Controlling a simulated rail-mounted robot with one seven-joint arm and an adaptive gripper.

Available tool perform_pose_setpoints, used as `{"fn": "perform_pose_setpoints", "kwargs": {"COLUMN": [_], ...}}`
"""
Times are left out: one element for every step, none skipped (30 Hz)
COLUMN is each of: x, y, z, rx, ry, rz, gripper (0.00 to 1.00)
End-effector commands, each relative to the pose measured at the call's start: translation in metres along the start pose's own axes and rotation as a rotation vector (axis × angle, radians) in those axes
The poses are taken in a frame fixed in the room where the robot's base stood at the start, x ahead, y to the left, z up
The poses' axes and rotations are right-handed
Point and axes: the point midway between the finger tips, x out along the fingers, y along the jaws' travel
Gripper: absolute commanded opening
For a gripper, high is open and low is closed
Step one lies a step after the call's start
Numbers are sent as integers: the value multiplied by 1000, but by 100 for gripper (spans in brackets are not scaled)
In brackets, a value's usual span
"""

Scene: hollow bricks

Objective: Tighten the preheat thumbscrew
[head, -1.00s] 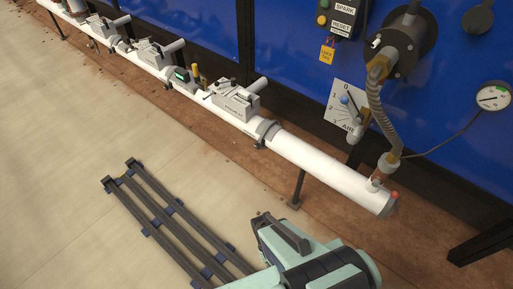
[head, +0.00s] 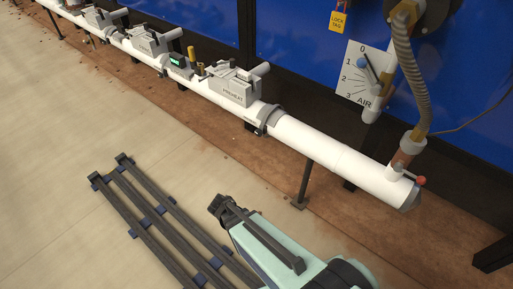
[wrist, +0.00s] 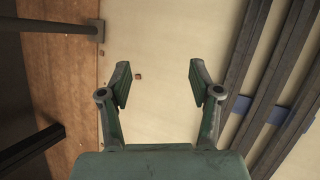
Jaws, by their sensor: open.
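A grey block labelled PREHEAT (head: 234,86) sits on the long white pipe (head: 330,152) in the head view. Small fittings show on and beside this block, but I cannot tell which is its thumbscrew. My gripper (head: 216,208) is low in the head view, in front of the pipe and apart from it, over the floor. In the wrist view my gripper (wrist: 158,85) is open, with nothing between its fingers and bare floor below.
Dark floor rails (head: 165,210) lie left of my arm. A pipe support leg (head: 304,185) stands behind my gripper. A yellow lock tag (head: 338,21) and an air dial (head: 358,75) are on the blue wall. A red-knobbed valve (head: 420,181) is at the pipe's right end.

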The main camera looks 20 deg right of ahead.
Motion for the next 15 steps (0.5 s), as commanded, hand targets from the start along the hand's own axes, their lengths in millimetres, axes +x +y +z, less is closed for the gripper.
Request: {"fn": "perform_pose_setpoints", "kwargs": {"x": [8, 4, -4, -11, -19, -32, -44, -56, -74, -88, -102, -121, -135, -148, -162], "y": [12, 23, 37, 49, 61, 76, 88, 99, 113, 123, 133, 146, 154, 163, 172], "z": [-30, -41, -56, -66, -77, -90, -97, -104, -112, -117, -120, -122, -122, -121, -118], "rx": [-68, -114, -178, -226, -277, -342, -389, -434, -493, -536, -575, -626, -662, -696, -740], "ry": [12, 12, 7, 0, -13, -34, -57, -84, -127, -164, -205, -266, -314, -365, -435], "rz": [90, 148, 230, 294, 362, 450, 515, 578, 661, 718, 772, 838, 880, 917, 956], "gripper": [63, 63, 63, 63, 63, 63, 63, 63, 63, 63, 63, 63, 63, 63, 63]}}
